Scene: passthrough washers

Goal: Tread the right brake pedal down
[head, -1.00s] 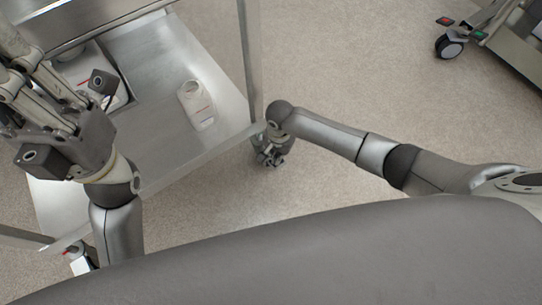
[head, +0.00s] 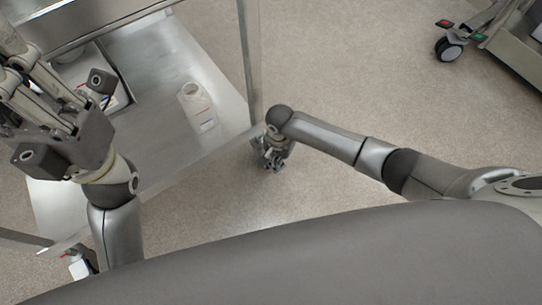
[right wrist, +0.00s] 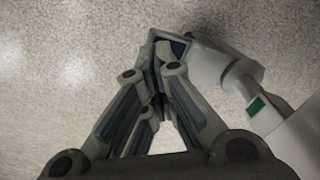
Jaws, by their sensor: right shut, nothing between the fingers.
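My right gripper (head: 272,160) is low beside the right front corner of the steel cart (head: 215,140). In the right wrist view its fingers (right wrist: 160,55) are shut with nothing between them. The fingertips are close against the grey castor assembly (right wrist: 207,62); whether they touch it I cannot tell. A lever with a green mark (right wrist: 257,106) sticks out to the right of the castor. The right brake pedal is not clearly visible; the gripper hides that spot. My left gripper (head: 35,75) is raised at the left, its fingertips partly cut off.
A castor with a red-marked pedal (head: 70,256) is at the cart's left front. Another wheeled unit, with red and green pedals (head: 446,23), stands at the upper right. The floor between is clear.

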